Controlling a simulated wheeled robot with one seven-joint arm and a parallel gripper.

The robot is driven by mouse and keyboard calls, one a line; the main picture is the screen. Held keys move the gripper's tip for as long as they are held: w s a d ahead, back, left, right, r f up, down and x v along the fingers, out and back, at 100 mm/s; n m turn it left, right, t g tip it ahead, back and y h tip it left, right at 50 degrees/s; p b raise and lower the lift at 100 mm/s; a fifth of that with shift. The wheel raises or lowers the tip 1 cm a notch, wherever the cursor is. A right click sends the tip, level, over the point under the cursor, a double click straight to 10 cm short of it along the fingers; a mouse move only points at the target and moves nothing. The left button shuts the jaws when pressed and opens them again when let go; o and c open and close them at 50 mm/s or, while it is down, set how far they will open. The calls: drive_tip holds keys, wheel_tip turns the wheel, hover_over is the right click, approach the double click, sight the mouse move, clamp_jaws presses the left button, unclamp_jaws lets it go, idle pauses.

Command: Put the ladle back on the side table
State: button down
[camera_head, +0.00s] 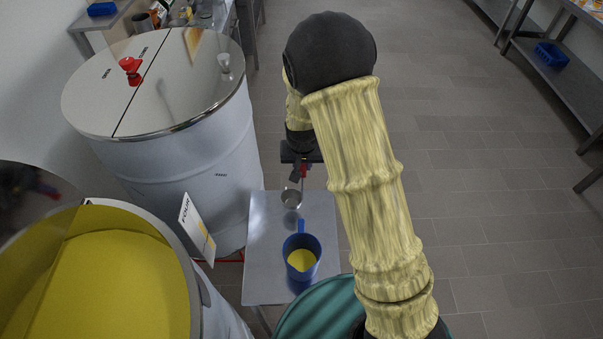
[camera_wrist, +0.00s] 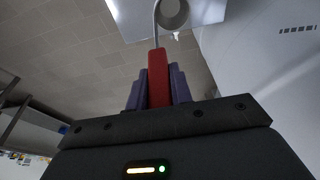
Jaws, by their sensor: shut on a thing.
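The ladle has a red handle, a thin metal stem and a small metal cup (camera_head: 291,199). My gripper (camera_head: 300,172) is shut on its red handle, which shows between the dark fingers in the wrist view (camera_wrist: 158,75). The ladle hangs cup-down at the far end of the side table (camera_head: 262,270), a small grey metal table. The cup appears over the tabletop; I cannot tell whether it touches. In the wrist view the cup (camera_wrist: 173,14) is in front of the pale tabletop (camera_wrist: 130,14).
A blue jug (camera_head: 313,243) with yellow contents stands on the near half of the side table. A closed steel tank (camera_head: 190,165) and an open tank of yellow liquid (camera_head: 110,275) stand left. A teal round thing (camera_head: 315,312) is at the near edge. The right floor is clear.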

drive_tip(key=shift+f+p, duration=0.55)
drive_tip(key=shift+f, duration=1.65)
drive_tip(key=c, duration=1.3)
unclamp_jaws()
drive_tip(key=shift+o, duration=0.2)
drive_tip(key=b+v, duration=0.2)
drive_tip(key=v, duration=1)
drive_tip(key=shift+s, duration=0.1)
drive_tip(key=shift+d, duration=0.15)
